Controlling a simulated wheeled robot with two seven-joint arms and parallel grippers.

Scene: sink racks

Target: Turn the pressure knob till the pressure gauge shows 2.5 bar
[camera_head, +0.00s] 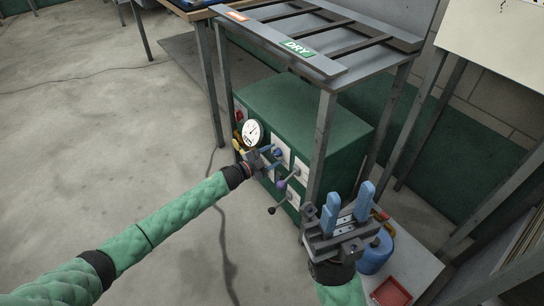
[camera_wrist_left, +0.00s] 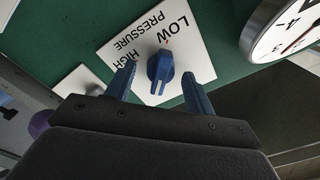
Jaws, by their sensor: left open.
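The blue pressure knob (camera_wrist_left: 160,70) sits on a white plate (camera_wrist_left: 190,62) marked LOW, HIGH and PRESSURE, upside down in the left wrist view. A white line on the knob points toward my gripper. My left gripper (camera_wrist_left: 159,70) is open, its blue fingers on either side of the knob, with gaps visible. In the head view my left gripper (camera_head: 268,156) is at the green box's front, near the knob (camera_head: 279,152). The round white pressure gauge (camera_head: 253,132) is beside it; its reading is too small to tell. The gauge (camera_wrist_left: 288,30) is cut off in the wrist view. My right gripper (camera_head: 348,192) is open and empty.
The green box (camera_head: 305,108) stands under a metal rack marked DRY (camera_head: 299,48). A rack leg (camera_head: 320,150) rises right of the panel. A blue container (camera_head: 375,257) and red tray (camera_head: 392,292) lie near my right gripper.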

